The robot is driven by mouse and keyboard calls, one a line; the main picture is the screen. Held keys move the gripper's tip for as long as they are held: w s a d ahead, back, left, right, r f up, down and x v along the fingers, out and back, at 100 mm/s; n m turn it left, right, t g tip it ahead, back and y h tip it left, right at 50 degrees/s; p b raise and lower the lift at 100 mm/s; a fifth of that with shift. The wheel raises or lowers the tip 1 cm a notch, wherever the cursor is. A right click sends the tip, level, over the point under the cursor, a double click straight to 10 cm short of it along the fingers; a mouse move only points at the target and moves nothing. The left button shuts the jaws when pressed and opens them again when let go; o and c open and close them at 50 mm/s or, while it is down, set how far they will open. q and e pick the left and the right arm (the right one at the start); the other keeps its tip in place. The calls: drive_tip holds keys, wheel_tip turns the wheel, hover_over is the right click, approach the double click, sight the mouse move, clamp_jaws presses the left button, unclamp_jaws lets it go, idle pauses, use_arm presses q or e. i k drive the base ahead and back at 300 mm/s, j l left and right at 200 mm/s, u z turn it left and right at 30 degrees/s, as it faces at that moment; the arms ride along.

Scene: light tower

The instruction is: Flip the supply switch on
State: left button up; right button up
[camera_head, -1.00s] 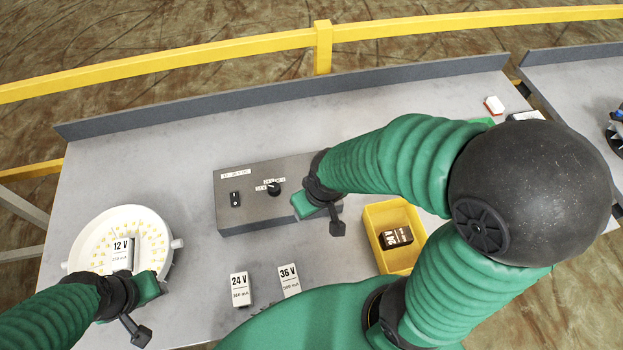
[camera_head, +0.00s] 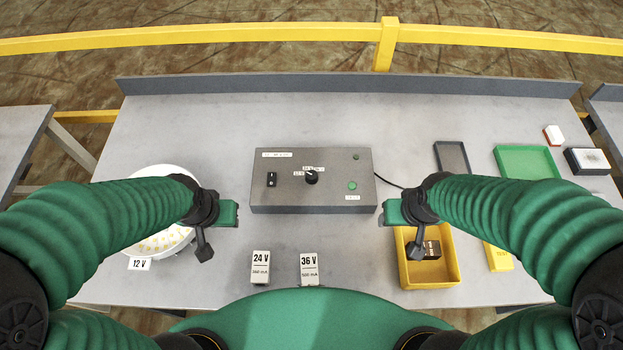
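The grey supply box (camera_head: 312,199) stands at the middle of the table. Its black rocker switch (camera_head: 271,179) is on the left of the top face; its on or off position is too small to tell. A black knob (camera_head: 311,177) is at the centre, and a green round button or lamp (camera_head: 352,185) is at the right. My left gripper (camera_head: 230,213) is left of the box, apart from the switch. My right gripper (camera_head: 391,212) is just right of the box. Neither visibly holds anything; their finger openings are not clear from above.
A 24 V block (camera_head: 260,267) and 36 V block (camera_head: 308,269) stand in front. A yellow bin (camera_head: 429,274) holds a dark block (camera_head: 432,249).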

sight(271, 178)
drive_tip(key=j+z, duration=0.2)
drive_tip(key=z, duration=0.25)
drive_tip(key=j+z, duration=0.2)
drive_tip(key=z, duration=0.25)
drive_tip(key=j+z, duration=0.15)
drive_tip(key=z, duration=0.3)
drive_tip(key=k+l, duration=0.05)
